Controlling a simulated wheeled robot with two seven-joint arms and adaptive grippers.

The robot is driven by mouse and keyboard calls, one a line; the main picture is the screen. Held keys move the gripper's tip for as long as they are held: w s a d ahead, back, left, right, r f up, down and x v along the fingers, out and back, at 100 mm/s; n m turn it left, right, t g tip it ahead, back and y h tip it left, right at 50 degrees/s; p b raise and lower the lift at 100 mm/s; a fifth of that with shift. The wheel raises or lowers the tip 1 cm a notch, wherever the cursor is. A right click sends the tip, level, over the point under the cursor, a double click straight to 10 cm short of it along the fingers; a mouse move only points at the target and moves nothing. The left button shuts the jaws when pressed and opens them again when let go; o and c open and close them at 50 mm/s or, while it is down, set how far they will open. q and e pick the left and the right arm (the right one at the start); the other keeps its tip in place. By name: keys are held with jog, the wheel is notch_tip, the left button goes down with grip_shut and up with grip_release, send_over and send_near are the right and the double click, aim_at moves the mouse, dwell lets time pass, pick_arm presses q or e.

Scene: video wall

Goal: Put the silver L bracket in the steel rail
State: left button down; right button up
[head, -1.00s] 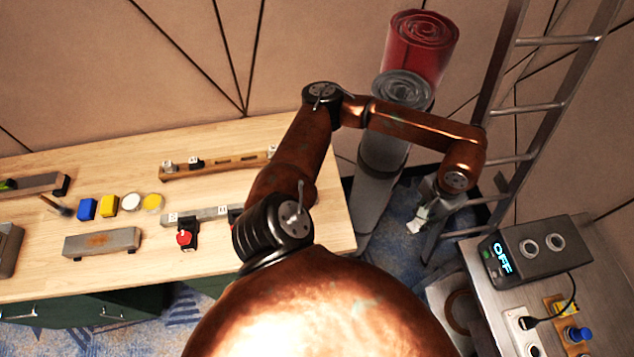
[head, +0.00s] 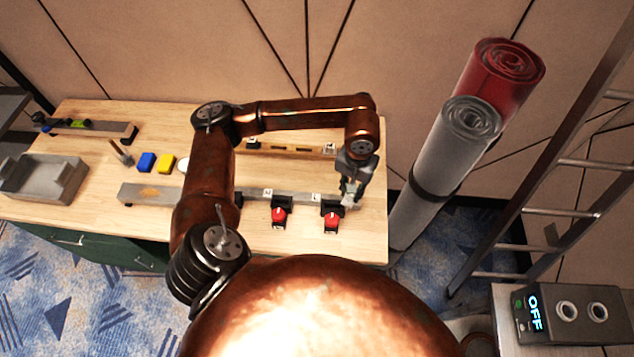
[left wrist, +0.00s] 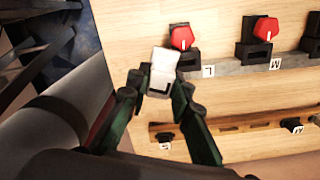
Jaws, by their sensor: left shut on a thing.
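My left gripper (head: 352,186) hangs over the right end of the table, close to the labelled end of the steel rail (head: 294,196). It is shut on the silver L bracket (left wrist: 163,72), which shows pale between the fingertips in the left wrist view; in the head view it is small and partly hidden. The rail also shows in the left wrist view (left wrist: 229,67), with letter tags and black clamps with red knobs. The bracket appears just beside the rail's L-tagged end there; I cannot tell its height above the table. My right gripper is not in view.
A wooden slotted rail (head: 290,149) lies behind the steel rail. Blue (head: 146,161) and yellow (head: 165,163) blocks and a grey tray (head: 72,185) are at left. Rolled grey and red mats (head: 440,165) stand right of the table, near a ladder (head: 570,210).

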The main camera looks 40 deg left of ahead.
pick_arm(q)
jog(key=a+f+n+p, duration=0.3)
jog(key=n+p, duration=0.3)
jog(key=n, duration=0.5)
jog(key=w+a+f+n+p, duration=0.1)
jog(key=a+f+n+p, duration=0.2)
jog(key=f+n+p, duration=0.3)
jog(key=n, duration=0.5)
jog(key=shift+w+a+f+n, duration=0.15)
jog(key=shift+a+f+n, duration=0.05)
jog(key=shift+f+n, duration=0.1)
jog(key=shift+f+b, duration=0.1)
jog(key=shift+b, duration=0.2)
jog(key=shift+f, duration=0.15)
